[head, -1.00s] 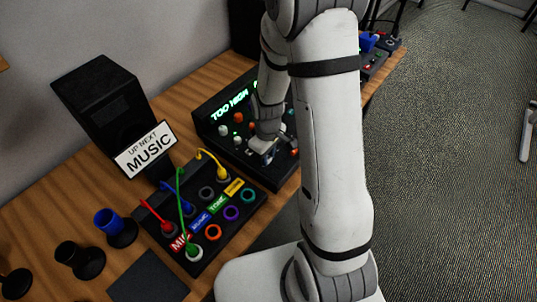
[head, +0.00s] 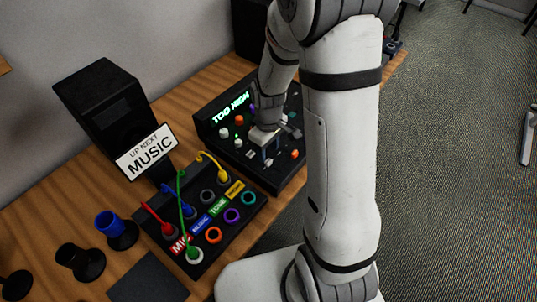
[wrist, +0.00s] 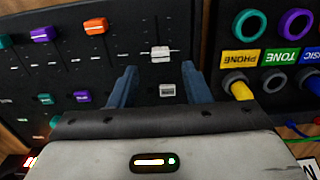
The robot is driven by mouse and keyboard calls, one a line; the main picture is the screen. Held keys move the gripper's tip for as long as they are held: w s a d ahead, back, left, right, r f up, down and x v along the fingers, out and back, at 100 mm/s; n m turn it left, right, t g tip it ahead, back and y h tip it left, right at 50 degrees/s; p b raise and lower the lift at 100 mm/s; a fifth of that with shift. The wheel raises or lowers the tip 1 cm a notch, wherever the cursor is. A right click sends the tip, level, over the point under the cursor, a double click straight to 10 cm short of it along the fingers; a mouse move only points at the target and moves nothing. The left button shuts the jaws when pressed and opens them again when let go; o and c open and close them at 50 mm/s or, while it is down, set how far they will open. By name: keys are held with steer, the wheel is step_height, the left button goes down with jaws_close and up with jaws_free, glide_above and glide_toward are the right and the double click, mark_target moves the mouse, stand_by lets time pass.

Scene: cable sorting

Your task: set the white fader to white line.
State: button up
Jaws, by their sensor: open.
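The white fader (wrist: 162,54) shows in the wrist view on the black mixer panel (wrist: 60,75), just beyond my fingertips and between their lines. My gripper (wrist: 160,75) is open, its two blue fingers apart with nothing clamped between them. A smaller pale cap (wrist: 167,90) sits on the panel between the fingers in that view. In the head view my gripper (head: 264,157) is over the lower part of the mixer (head: 235,165), and I cannot pick out the white fader there. I cannot tell the white line from the other marks on the panel.
Orange (wrist: 95,26) and purple (wrist: 42,34) faders stand beside the white one. The patch box (head: 225,232) with coloured cables is close to the mixer. A black speaker (head: 105,105) and a MUSIC sign (head: 147,152) stand behind at left.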

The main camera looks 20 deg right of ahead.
mark_target(268, 160)
steer(key=shift+r, duration=1.65)
steer(key=s+r+m+t, duration=0.2)
steer(key=s+r+m, duration=0.5)
steer(key=s+r, duration=0.7)
steer(key=shift+s+d+r+t, duration=0.2)
steer(key=shift+d+r+t, duration=0.15)
steer(key=shift+r, duration=0.6)
steer(key=shift+a, duration=0.1)
